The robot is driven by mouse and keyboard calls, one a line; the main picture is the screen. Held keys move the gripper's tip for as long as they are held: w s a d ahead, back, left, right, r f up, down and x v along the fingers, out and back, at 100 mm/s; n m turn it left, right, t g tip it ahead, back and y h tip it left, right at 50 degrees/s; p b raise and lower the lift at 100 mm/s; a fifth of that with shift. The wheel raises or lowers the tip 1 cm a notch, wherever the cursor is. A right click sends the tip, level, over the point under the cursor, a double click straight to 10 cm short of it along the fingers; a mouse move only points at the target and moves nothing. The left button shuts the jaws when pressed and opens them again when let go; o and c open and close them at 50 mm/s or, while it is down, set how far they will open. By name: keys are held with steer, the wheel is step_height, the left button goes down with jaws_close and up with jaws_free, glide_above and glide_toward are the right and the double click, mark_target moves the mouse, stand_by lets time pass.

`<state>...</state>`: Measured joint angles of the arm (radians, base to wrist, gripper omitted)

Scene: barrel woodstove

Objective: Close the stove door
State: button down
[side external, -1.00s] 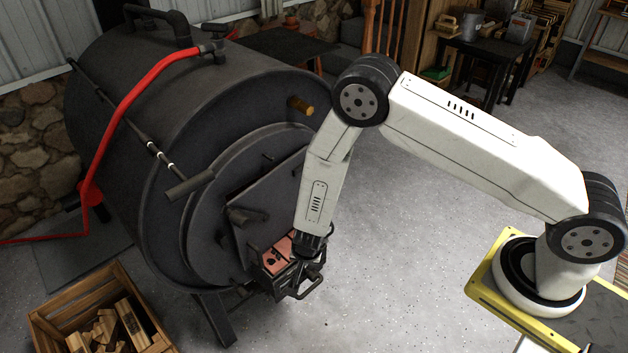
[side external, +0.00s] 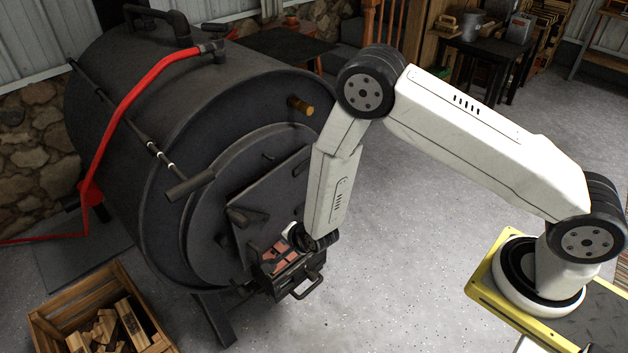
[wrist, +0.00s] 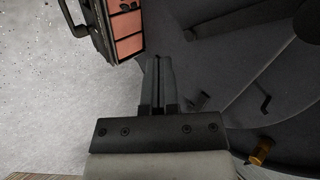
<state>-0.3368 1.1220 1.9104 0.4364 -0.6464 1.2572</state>
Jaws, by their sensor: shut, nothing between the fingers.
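The stove door (side external: 283,261) stands open, swung out from the lower front of the black barrel stove (side external: 215,120). Its inner face is lined with reddish bricks, and a dark handle (side external: 309,286) sticks out from its outer side. In the wrist view the brick-lined door (wrist: 128,22) is at the top, with its handle (wrist: 72,22) on the left. My gripper (wrist: 152,60) is shut and empty, with its fingertips just below and right of the door's brick face. In the side view my wrist is above the door and hides part of it; contact cannot be told.
A wooden crate of split logs (side external: 45,318) stands on the floor at lower left. A red hose (side external: 122,103) runs over the barrel. A wooden-knobbed handle (side external: 300,106) juts from the stove front. The floor right of the door is clear.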

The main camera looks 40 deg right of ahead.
steer(key=shift+w+a+r+m+t+y, duration=0.2)
steer(key=shift+a+r+m+y, duration=0.1)
steer(key=shift+a+y, duration=0.15)
steer(key=shift+w+a+r+m+t+y, duration=0.1)
steer(key=shift+a+r+m+t+y, duration=0.2)
steer(key=shift+a, duration=0.25)
steer(key=shift+f, duration=0.1)
glide_toward(245, 235)
steer(key=shift+x, duration=3.25)
steer(key=shift+w, duration=0.1)
steer(key=w, duration=0.3)
steer(key=shift+w+a, duration=0.15)
steer(key=shift+a, duration=0.15)
steer(key=shift+s, duration=0.2)
